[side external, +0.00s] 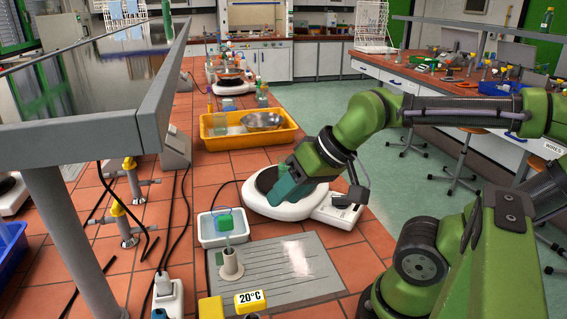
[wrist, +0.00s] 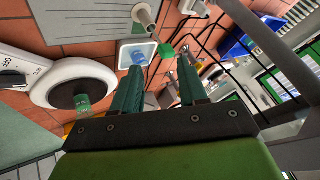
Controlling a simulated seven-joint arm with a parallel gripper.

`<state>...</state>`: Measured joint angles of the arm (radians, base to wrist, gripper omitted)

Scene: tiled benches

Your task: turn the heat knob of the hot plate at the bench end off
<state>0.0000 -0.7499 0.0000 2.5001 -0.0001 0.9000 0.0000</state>
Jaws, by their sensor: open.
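The white hot plate (side external: 285,209) with a dark round top stands near the right edge of the tiled bench. Its control panel (side external: 333,211) faces right; a dark part of my arm overlaps it. In the wrist view the hot plate (wrist: 40,93) is at the left, with panel lettering at the picture's edge. I cannot clearly make out the heat knob in either view. My gripper (side external: 280,187) appears over the hot plate's top in the side view, pointing down and left.
A greenish glass piece (wrist: 82,103) shows by the dark plate. A grey mat (side external: 315,262) with a stand, a small white tray (side external: 208,242) and a yellow tray (side external: 289,137) are nearby. Gas taps and cables line the left. Open floor lies right of the bench.

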